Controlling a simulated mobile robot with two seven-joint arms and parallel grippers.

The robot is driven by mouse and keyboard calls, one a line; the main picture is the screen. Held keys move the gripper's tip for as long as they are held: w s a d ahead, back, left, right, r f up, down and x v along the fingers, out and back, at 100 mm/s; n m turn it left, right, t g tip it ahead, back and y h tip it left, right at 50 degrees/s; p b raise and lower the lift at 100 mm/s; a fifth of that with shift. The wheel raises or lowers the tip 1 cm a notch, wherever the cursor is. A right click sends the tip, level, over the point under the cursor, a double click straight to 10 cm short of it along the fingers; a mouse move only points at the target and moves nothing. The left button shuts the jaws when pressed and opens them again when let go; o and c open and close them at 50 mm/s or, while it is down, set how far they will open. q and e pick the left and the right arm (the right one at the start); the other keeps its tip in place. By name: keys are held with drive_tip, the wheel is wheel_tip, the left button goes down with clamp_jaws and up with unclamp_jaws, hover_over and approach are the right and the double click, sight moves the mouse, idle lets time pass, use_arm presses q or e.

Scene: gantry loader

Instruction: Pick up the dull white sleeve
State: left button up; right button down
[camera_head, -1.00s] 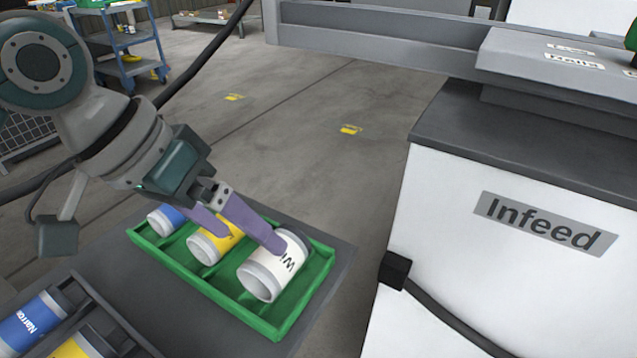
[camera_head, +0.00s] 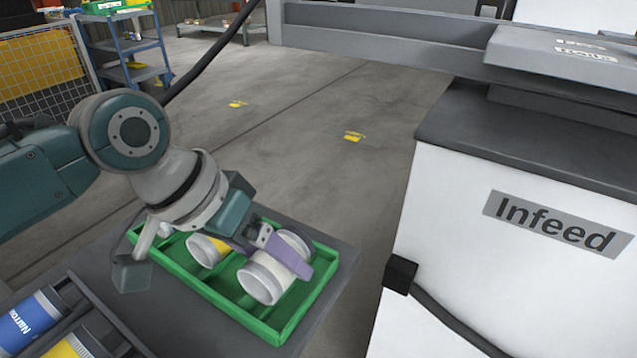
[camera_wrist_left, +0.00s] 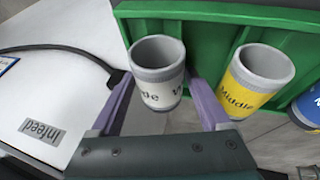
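The dull white sleeve (camera_head: 262,281) lies on its side in the right part of the green tray (camera_head: 318,290), with its open end toward me. In the left wrist view the white sleeve (camera_wrist_left: 158,88) shows part of its "Wide" lettering. In the left wrist view the fingers of my left gripper (camera_wrist_left: 160,82) stand on both sides of the sleeve, apart, with narrow gaps. My right gripper is out of view.
A yellow "Middle" sleeve (camera_wrist_left: 258,82) lies beside the white one. The white Infeed cabinet (camera_head: 480,270) stands close right of the table. A dark rack (camera_head: 100,318) with sleeves is at front left.

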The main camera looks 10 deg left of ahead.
use_arm(q)
clamp_jaws()
idle(0.4)
